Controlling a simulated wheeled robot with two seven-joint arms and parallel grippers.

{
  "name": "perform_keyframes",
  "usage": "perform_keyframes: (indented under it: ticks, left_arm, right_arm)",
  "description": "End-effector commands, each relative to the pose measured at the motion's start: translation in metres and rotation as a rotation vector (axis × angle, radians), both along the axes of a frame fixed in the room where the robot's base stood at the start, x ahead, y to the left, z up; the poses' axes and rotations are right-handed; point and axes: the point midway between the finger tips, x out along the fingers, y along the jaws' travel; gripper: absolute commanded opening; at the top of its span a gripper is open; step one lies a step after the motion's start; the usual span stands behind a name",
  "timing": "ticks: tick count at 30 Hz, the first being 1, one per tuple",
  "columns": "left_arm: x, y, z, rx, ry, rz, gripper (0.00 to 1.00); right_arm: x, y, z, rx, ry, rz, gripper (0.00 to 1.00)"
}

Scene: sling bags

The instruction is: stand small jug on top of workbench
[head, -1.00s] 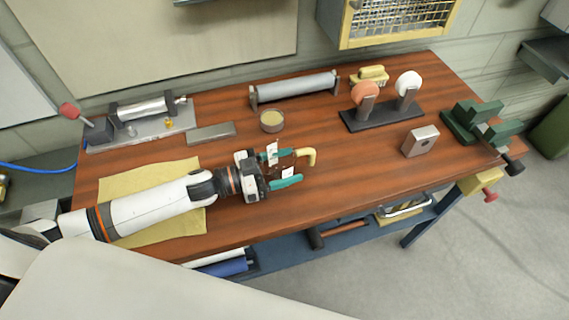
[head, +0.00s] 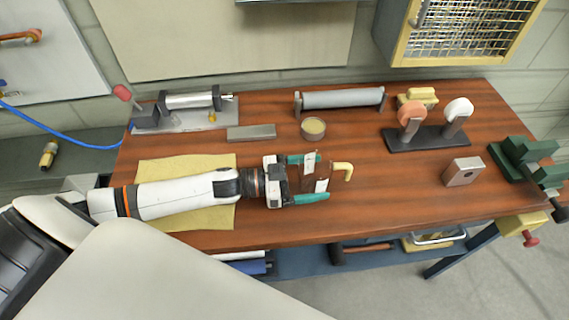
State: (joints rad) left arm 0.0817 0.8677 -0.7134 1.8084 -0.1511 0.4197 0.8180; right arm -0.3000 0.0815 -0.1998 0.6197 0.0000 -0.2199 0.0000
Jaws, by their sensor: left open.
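The small jug (head: 345,168) has a see-through brownish body and a yellow bent handle pointing right. It stands on the wooden top of the workbench (head: 385,195), near the middle. My left gripper (head: 321,178) reaches in from the left, low over the top. Its teal fingers are open, one on the far side and one on the near side of the jug's body, which they partly hide. Whether either finger touches the jug I cannot tell. My right gripper is out of view.
A round tin (head: 313,128) and a grey roller (head: 342,99) stand behind the jug. A black stand with two discs (head: 425,136), a metal block (head: 463,171) and a green vise (head: 525,160) are to the right. A yellow cloth (head: 190,218) lies under my left arm.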

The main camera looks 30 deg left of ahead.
Motion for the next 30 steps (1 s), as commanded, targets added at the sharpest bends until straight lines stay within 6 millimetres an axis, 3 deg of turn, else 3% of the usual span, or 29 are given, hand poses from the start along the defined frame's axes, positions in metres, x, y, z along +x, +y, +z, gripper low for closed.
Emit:
perform_keyframes:
  ticks: [6, 13, 19, 30]
  left_arm:
    - [-0.030, 0.042, -0.004, 0.004, 0.004, -0.001, 0.85]
    - [-0.049, 0.072, -0.002, 0.002, 0.004, 0.000, 0.85]
    - [-0.056, 0.082, -0.001, -0.001, 0.001, -0.001, 0.85]
    - [-0.057, 0.083, 0.000, -0.001, -0.001, -0.001, 0.85]
  right_arm:
    - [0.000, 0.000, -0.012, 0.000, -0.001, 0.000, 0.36]
    - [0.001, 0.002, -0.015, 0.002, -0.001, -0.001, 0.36]
    - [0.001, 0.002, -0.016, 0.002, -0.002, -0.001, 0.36]
    - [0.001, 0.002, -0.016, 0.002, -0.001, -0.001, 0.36]
